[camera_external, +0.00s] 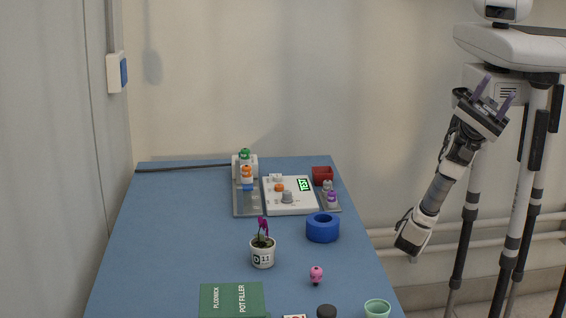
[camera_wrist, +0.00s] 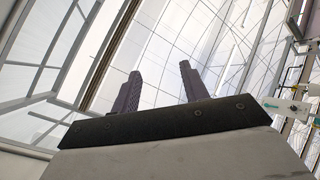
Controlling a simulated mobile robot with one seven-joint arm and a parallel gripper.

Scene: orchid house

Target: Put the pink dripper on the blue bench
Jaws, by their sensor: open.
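The pink dripper (camera_external: 316,273) is a small pink-topped piece with a dark lower tip. It stands on the blue bench (camera_external: 180,245), toward the front right, apart from its neighbours. My gripper (camera_external: 494,90) is open and empty, raised high to the right of the bench and pointing upward, far from the dripper. In the wrist view my gripper's two dark fingers (camera_wrist: 160,85) are spread apart with nothing between them, against the glass roof. The dripper does not show in the wrist view.
Near the dripper are a blue ring (camera_external: 322,228), a potted orchid (camera_external: 262,250), a green box (camera_external: 232,299), a dark round lid (camera_external: 326,312) and a mint cup (camera_external: 377,309). A tester (camera_external: 291,208) and small bottles stand at the back. The bench's left side is clear.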

